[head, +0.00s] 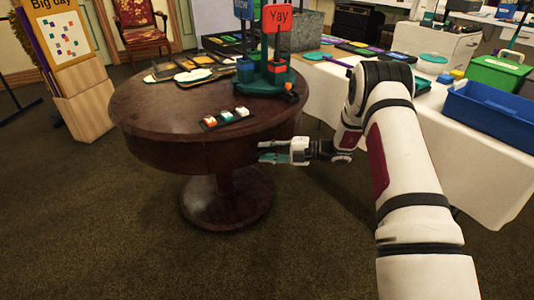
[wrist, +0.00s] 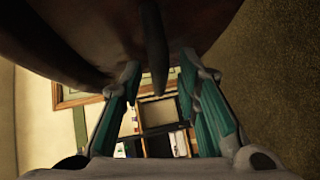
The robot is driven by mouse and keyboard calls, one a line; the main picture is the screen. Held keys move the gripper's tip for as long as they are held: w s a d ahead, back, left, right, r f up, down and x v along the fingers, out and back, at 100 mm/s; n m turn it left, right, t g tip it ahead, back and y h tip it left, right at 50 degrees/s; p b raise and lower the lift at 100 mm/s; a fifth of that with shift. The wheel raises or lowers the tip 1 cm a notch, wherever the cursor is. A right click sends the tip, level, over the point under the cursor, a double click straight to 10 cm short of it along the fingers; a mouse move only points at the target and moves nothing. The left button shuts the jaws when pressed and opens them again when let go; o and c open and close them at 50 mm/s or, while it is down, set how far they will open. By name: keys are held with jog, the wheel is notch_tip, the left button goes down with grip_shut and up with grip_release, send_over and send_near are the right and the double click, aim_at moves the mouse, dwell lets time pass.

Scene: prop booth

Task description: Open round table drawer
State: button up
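The round table (head: 160,110) is dark reddish wood on one central pedestal. Its apron (head: 190,158) looks closed all round in the head view, and I cannot make out a drawer seam. My gripper (head: 262,151) is at the right side of the apron, just below the tabletop edge, with teal fingers apart. In the wrist view my gripper (wrist: 157,78) is open, and a narrow dark piece (wrist: 153,50), which looks like a drawer handle, shows between the fingers. The dark table wood (wrist: 75,40) fills the top. I cannot tell whether the fingers touch the piece.
On the tabletop stand a small tray with coloured blocks (head: 225,119), several flat trays and a green stand with a red "Yay" sign (head: 278,18). A white-clothed table (head: 480,150) with a blue bin (head: 490,115) is at right. Carpet in front is clear.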

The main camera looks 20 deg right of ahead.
grip_shut()
dwell(0.3)
jog(key=s+d+p, duration=0.4)
jog(key=s+p, duration=0.1)
jog(key=s, duration=0.8)
jog(key=s+d+p, duration=0.5)
jog(key=s, duration=0.9)
jog(key=shift+s, duration=0.15)
grip_release()
jog(key=v, duration=1.2)
